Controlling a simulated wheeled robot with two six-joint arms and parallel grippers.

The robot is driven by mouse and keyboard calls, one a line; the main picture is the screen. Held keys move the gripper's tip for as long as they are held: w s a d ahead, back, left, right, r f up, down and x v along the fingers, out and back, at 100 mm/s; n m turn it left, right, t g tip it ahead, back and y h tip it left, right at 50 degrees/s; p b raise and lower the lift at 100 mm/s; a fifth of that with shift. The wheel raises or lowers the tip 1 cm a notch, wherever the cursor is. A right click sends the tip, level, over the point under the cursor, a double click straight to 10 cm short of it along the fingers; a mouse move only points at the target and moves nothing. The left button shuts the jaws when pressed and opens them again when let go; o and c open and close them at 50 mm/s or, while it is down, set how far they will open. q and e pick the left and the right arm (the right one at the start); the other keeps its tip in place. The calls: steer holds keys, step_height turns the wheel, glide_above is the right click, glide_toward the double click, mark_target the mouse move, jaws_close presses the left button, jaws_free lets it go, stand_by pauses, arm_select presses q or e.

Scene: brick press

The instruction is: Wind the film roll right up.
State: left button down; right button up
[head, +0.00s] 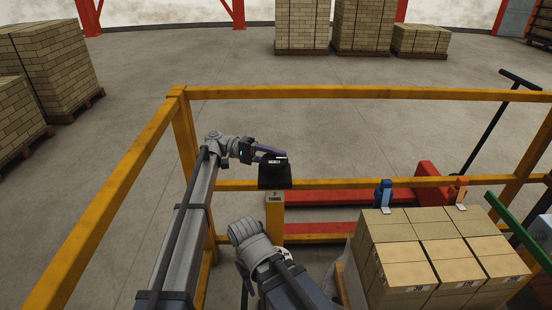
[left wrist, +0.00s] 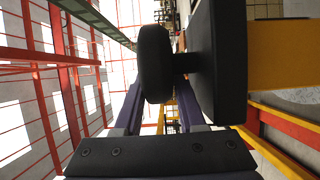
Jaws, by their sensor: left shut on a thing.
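A black crank head (head: 274,176) sits on top of a yellow post with a small label that seems to read "TURNS". In the left wrist view a round black knob (left wrist: 153,62) stands out from a flat black plate (left wrist: 217,62). My left gripper (head: 272,154), with purple fingers, is at the top of the crank head. It is shut on the knob, which also hides part of the fingers in the left wrist view (left wrist: 158,100). I cannot make out the film roll for sure.
Yellow rails (head: 350,93) fence the area in front of me. Stacked tan packs (head: 430,255) stand at the right, with a blue clamp (head: 383,194) and an orange clamp (head: 459,190) behind. A red pallet truck (head: 428,180) lies beyond the rail. Brick pallets (head: 60,60) stand farther off.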

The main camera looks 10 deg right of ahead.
stand_by(0.3)
arm_select(q)
steer(key=c, duration=0.8)
jaws_free()
steer(key=shift+o, duration=0.2)
steer(key=shift+r, duration=0.1)
